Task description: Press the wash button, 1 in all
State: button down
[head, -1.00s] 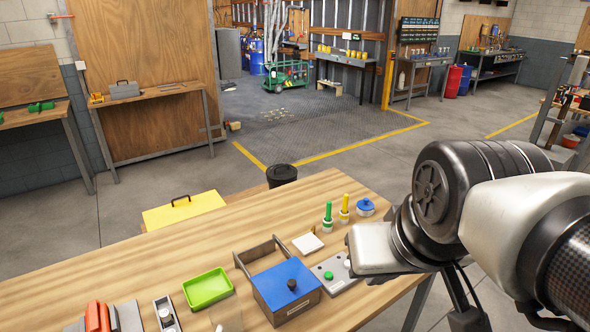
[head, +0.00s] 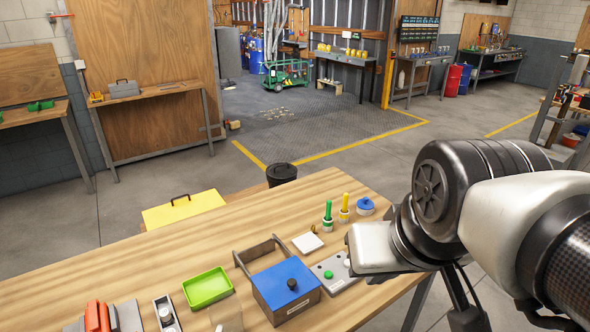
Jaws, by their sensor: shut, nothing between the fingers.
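A grey control box (head: 338,284) lies near the right front edge of the wooden table. It has a green button (head: 328,274) on its left part and a pale button (head: 347,262) on its right part. No label is legible, so I cannot tell which one is the wash button. My gripper (head: 371,272) comes in from the right, beside and above the right end of the box, pointing down. It is shut and empty; its fingertips are largely hidden, so contact with the pale button cannot be told.
A blue-topped box (head: 284,285) with a black knob and a handle frame stands left of the control box. A white pad (head: 308,242), green and yellow tools (head: 344,207) and a blue-lidded pot (head: 365,206) stand behind. A green tray (head: 208,287) lies left.

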aim_at(328, 274)
jog(key=i+l, duration=0.2)
jog(key=l, duration=0.2)
jog(key=i+l, duration=0.2)
jog(key=l, duration=0.15)
jog(key=i+l, duration=0.25)
jog(key=l, duration=0.15)
